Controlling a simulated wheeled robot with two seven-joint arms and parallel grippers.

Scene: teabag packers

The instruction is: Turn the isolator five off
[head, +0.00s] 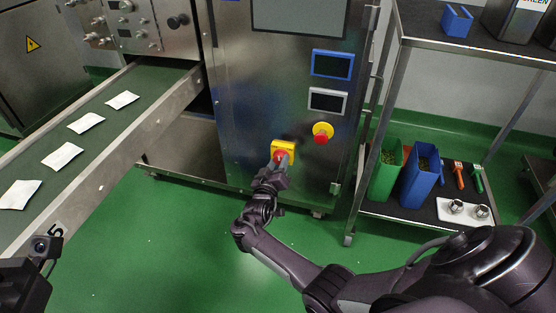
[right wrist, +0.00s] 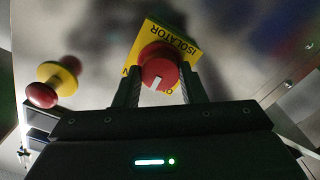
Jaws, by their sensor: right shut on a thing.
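The isolator is a red rotary knob on a yellow plate (head: 284,146), low on the steel cabinet of the line marked 5. In the right wrist view its red knob (right wrist: 158,66) sits between my two fingers, with a white mark on its rim. The yellow plate (right wrist: 176,38) reads ISOLATOR upside down there. My right gripper (head: 281,160) is shut on the knob, which also shows in the right wrist view between the fingertips (right wrist: 161,82). At the lower left of the head view, part of my left gripper (head: 22,284) shows, its fingers not visible.
A red emergency button (head: 321,139) on a yellow base is just right of the isolator. The conveyor (head: 98,138) with several white sachets is at the left. A trolley (head: 400,212) with green and blue bins stands at the right. Green floor is clear in front.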

